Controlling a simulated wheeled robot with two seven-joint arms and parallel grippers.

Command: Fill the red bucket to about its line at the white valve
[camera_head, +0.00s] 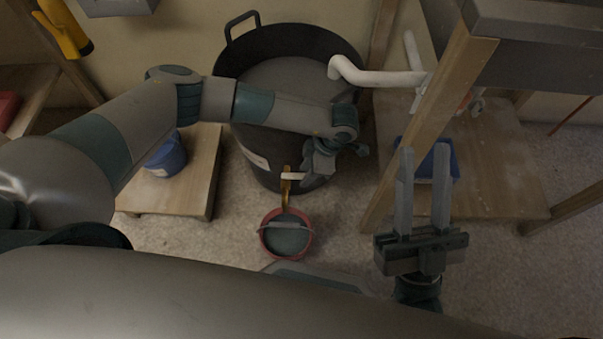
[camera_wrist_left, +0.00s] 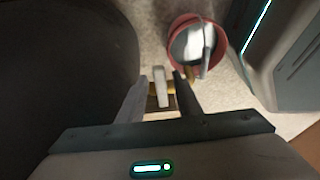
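The red bucket (camera_head: 265,245) stands on the floor below the brass spout (camera_head: 285,195) of the large black tub (camera_head: 255,165). It also shows in the left wrist view (camera_wrist_left: 174,66). Its inside looks grey with a pale reflection; I cannot make out a line or the level. The white valve handle (camera_head: 292,177) sits on the spout. My left gripper (camera_head: 305,177) is at the valve. In the left wrist view its open fingers (camera_wrist_left: 161,78) lie either side of the white handle (camera_wrist_left: 160,92), with gaps showing. My right gripper (camera_head: 424,150) is open and empty at right.
A blue bucket (camera_head: 168,156) stands on a low wooden platform (camera_head: 203,165) at left. A white pipe (camera_head: 380,77) reaches over the tub's rim. Floor around the red bucket is clear.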

